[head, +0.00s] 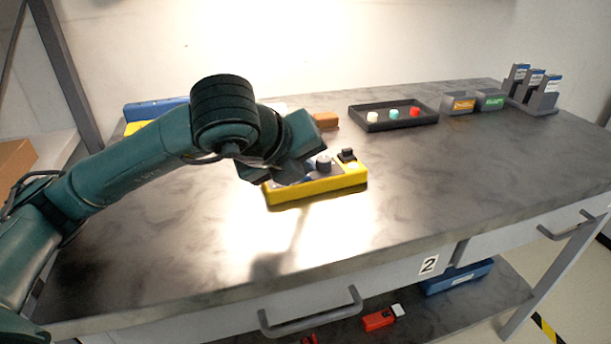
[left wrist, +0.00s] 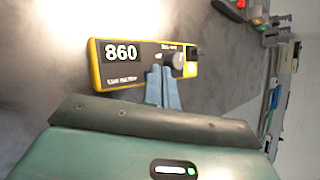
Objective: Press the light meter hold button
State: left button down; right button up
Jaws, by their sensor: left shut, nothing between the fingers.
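The light meter (head: 335,187) is a yellow-edged box lying on the grey table. In the left wrist view the light meter (left wrist: 94,66) shows the number 860 on its dark display (left wrist: 121,53). A round grey knob (head: 324,163) stands on it, and the knob also shows in the left wrist view (left wrist: 178,61). My left gripper (left wrist: 161,72) is shut and empty, its fingertips over the meter's face between the display and the knob. I cannot tell whether they touch it. The hold button is not clearly visible; the fingers may cover it.
A black tray (head: 400,124) with several coloured pieces lies behind the meter. A brown block (head: 326,120) is nearby. Labelled bins (head: 459,103) and a grey rack (head: 541,103) stand at the back right. The table's front and right are clear.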

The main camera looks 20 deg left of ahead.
pick_arm(q)
jog(key=shift+s+d+f+b, duration=0.1)
jog(key=shift+d+f+b, duration=0.1)
jog(key=shift+f+b, duration=0.4)
dwell(0.8)
jog(key=shift+r, duration=0.2)
jog(key=shift+s+a+r, duration=0.15)
jog(key=shift+s+r, duration=0.05)
jog(key=shift+r, duration=0.3)
jog(key=shift+d+r, duration=0.2)
jog(key=shift+r, duration=0.2)
jog(key=shift+w+d+r+p, duration=0.2)
jog(key=shift+w+r+p, duration=0.2)
jog(key=shift+r+p, duration=0.3)
jog(key=shift+s+a+r+p, duration=0.15)
jog(key=shift+r+p, duration=0.2)
jog(key=shift+r, duration=0.4)
jog(key=shift+w+a+r+p, duration=0.1)
jog(key=shift+r+p, duration=0.25)
jog(key=shift+r, duration=0.4)
